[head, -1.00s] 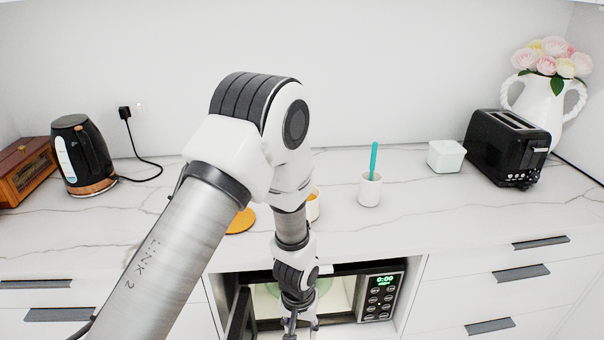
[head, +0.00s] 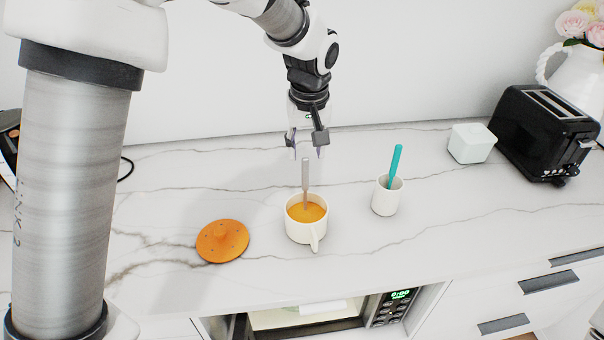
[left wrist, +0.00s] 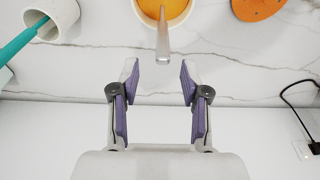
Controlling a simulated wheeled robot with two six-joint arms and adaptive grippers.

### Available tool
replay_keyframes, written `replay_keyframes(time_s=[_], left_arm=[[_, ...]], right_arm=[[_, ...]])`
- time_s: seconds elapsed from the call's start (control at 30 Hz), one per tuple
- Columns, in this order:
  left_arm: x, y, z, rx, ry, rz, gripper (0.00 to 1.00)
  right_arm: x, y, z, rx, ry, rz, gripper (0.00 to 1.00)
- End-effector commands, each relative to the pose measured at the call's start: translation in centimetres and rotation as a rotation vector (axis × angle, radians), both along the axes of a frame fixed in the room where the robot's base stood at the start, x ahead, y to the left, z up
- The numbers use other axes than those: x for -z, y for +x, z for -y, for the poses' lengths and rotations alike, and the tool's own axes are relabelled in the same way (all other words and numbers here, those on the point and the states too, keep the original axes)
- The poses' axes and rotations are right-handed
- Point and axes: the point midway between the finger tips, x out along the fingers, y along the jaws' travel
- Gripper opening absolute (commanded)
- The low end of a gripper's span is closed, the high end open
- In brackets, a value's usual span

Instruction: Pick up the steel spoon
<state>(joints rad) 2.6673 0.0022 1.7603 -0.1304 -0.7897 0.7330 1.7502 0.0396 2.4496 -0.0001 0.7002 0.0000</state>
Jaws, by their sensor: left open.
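The steel spoon (head: 305,176) stands nearly upright in a white mug (head: 307,232) of orange soup or drink, its handle rising above the rim. In the left wrist view the spoon handle (left wrist: 163,42) points toward the gap between my fingers. My left gripper (head: 306,147) is open and empty, above and just behind the handle's top, not around it. In the left wrist view the two purple-padded fingers (left wrist: 159,80) are spread apart. The spoon's bowl is hidden in the orange contents. My right gripper is not in view.
An orange lid (head: 222,241) lies left of the mug. A white cup (head: 386,197) with a teal-handled utensil (head: 395,165) stands to the right. A white box (head: 471,143) and black toaster (head: 545,131) are farther right. An open microwave (head: 380,308) is below the counter.

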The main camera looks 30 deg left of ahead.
Motion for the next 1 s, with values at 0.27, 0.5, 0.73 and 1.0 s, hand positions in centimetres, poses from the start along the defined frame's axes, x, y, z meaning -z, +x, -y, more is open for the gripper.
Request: replay_keyframes(time_s=[0.27,0.5,0.73,1.0], left_arm=[[3.8,0.0,-0.2,0.001,0.0,-0.007,0.46],[7.3,0.2,-0.4,0.001,-0.001,-0.003,0.46],[7.4,0.2,-0.4,0.001,-0.001,-0.002,0.32],[7.4,0.2,-0.4,0.002,-0.001,-0.002,0.0]], right_arm=[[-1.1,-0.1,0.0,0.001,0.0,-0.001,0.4],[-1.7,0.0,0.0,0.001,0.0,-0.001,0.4],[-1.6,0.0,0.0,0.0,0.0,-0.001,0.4],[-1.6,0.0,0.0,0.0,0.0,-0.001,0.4]])
